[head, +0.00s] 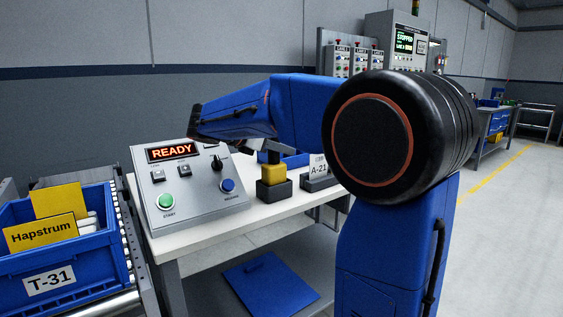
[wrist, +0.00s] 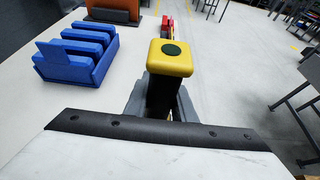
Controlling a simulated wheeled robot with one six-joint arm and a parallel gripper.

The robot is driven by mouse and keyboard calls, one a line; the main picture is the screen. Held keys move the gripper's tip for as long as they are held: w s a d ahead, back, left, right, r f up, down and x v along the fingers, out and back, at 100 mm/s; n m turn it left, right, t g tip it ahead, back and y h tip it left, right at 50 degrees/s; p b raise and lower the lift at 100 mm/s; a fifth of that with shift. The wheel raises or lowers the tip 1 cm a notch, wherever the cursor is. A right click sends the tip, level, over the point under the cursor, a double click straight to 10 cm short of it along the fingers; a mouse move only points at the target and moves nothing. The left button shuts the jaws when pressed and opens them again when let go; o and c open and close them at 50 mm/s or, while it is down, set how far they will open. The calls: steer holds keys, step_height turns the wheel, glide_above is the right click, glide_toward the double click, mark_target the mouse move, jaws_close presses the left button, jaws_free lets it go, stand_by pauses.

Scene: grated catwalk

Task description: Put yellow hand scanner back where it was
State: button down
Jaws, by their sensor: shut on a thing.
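The yellow hand scanner (wrist: 171,66) is held between the grey fingers of my gripper (wrist: 161,103) in the wrist view. Its yellow top has a dark green round spot, and its lower part is dark. In the head view, the yellow hand scanner (head: 272,174) shows beneath my gripper (head: 273,152), directly over a dark block-shaped base (head: 274,191) on the white table. I cannot tell whether the scanner is seated in that base or just above it. My arm hides part of the tabletop behind it.
A grey control box (head: 190,185) reading READY stands left on the table (head: 215,225). A dark holder with an A-21 card (head: 318,166) stands close right of the base. A blue slotted rack (wrist: 75,58) is nearby. A blue T-31 bin (head: 90,262) sits on rollers at left.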

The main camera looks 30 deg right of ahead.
steer(key=shift+f, duration=1.75)
steer(key=shift+f, duration=0.15)
steer(key=c, duration=1.5)
jaws_free()
